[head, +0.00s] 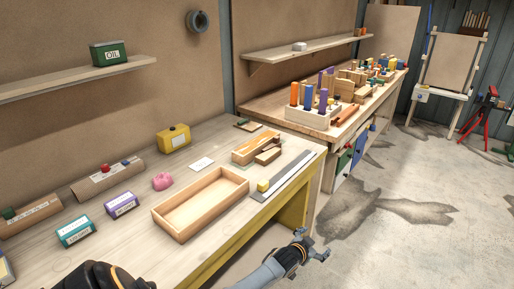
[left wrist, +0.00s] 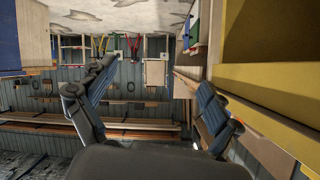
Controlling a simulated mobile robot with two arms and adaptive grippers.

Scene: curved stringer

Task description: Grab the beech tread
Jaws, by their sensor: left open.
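My left gripper (head: 312,245) is open and empty, out in front of the near workbench's front edge. In the left wrist view its two fingers (left wrist: 143,100) stand wide apart with nothing between them. No piece is clearly marked as the beech tread. Wooden pieces lie towards the far end of the near bench: a longer tan block (head: 255,147) and a smaller brown block (head: 268,156) beside it. I cannot tell whether either is the tread. The gripper is well apart from both. My right gripper is not in view.
The near workbench (head: 110,253) holds an empty wooden tray (head: 162,211), a grey strip with a yellow block (head: 263,185), a yellow container (head: 173,139), a pink lump (head: 162,181) and small labelled boxes. A second bench (head: 262,106) behind is crowded. The floor at right is open.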

